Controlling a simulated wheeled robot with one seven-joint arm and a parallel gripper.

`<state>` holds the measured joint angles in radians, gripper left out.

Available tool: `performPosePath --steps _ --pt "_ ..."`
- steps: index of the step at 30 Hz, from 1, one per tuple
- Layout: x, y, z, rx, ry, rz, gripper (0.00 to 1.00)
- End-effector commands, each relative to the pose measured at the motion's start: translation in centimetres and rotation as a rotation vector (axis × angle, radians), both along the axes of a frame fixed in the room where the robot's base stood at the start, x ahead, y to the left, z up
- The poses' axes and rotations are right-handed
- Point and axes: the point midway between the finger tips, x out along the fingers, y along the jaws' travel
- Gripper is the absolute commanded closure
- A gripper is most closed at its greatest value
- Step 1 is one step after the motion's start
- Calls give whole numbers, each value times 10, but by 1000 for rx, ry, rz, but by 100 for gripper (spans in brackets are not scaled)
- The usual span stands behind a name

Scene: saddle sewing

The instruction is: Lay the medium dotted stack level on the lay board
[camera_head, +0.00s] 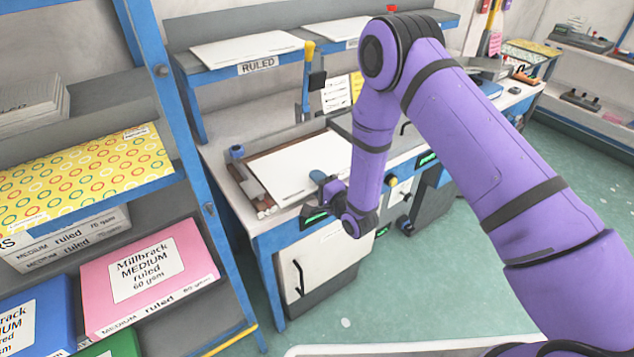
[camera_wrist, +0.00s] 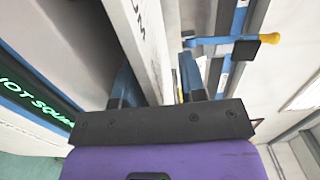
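A white paper stack (camera_head: 295,166) lies on the lay board (camera_head: 262,200), a wooden-edged board on the blue-framed bench. Dots are too fine to make out, so I cannot tell its ruling. My gripper (camera_head: 325,192) is at the stack's front right corner. In the wrist view the stack (camera_wrist: 143,45) passes edge-on between the two fingers of my gripper (camera_wrist: 157,62). The left finger is against or very near it; a narrow gap shows beside the right finger. Part of the stack's right side is hidden behind my arm.
A green-lit display (camera_wrist: 38,95) on the bench front reads "NOT SQUA…". A shelf labelled RULED (camera_head: 258,65) holds white stacks above. A blue post with a yellow top (camera_head: 308,75) stands behind the board. A rack with a pink ream box (camera_head: 150,275) is at left.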

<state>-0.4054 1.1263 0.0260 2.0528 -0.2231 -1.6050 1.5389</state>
Motion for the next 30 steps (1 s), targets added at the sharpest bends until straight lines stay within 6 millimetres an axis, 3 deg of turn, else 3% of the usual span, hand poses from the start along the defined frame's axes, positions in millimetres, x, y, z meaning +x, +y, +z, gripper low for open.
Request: performPosePath --steps 8,21,30 --pt "-10 -8 -1 -3 4 -2 62" --pt "-71 -54 -1 -1 4 -1 62" --pt "-87 -64 0 1 0 0 62"
